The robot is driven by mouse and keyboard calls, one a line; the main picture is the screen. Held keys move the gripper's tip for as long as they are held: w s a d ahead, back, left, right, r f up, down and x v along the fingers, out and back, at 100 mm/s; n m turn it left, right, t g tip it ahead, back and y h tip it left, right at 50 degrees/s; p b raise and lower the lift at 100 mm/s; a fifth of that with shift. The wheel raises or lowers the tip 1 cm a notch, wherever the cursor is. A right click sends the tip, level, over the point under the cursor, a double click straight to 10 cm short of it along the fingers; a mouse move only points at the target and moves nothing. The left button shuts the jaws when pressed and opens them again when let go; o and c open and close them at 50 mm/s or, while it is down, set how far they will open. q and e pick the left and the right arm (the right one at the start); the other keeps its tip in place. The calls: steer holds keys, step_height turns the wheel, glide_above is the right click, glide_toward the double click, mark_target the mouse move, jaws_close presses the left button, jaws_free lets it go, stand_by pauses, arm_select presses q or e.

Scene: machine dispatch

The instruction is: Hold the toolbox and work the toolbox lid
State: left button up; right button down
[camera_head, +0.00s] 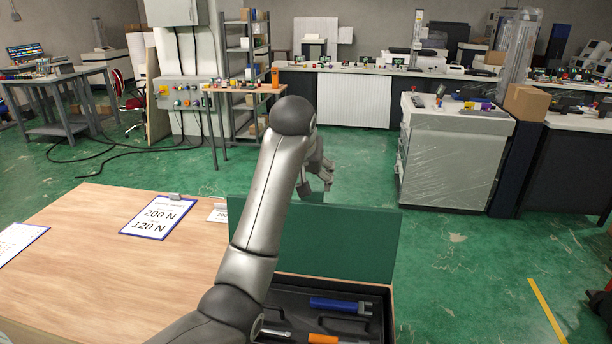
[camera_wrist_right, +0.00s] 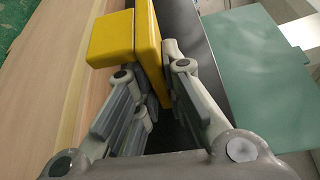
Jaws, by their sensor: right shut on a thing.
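The toolbox (camera_head: 378,292) stands at the right part of the wooden table with its green lid (camera_head: 345,240) raised. Tools lie in its dark tray, among them a blue-handled one (camera_head: 340,305) and an orange-handled one (camera_head: 322,339). My left arm crosses in front of the box and lid. My left gripper (camera_head: 316,182) is at the lid's upper edge; its fingers are small and partly hidden, so contact and opening are unclear. In the right wrist view, my right gripper (camera_wrist_right: 158,95) is shut on a yellow part (camera_wrist_right: 146,45) beside the dark box wall. The lid shows there too (camera_wrist_right: 258,75).
A clipboard with a printed sheet (camera_head: 158,216) lies on the table (camera_head: 120,275), and another sheet (camera_head: 18,240) lies at the left. A wrapped grey machine (camera_head: 450,155) stands beyond the lid at right. Green floor between is clear.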

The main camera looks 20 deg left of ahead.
steer(key=shift+s+f, duration=0.1)
steer(key=shift+f, duration=0.2)
steer(key=c, duration=1.5)
jaws_free()
steer(key=shift+r, duration=0.1)
steer(key=shift+o, duration=0.2)
steer(key=shift+r, duration=0.1)
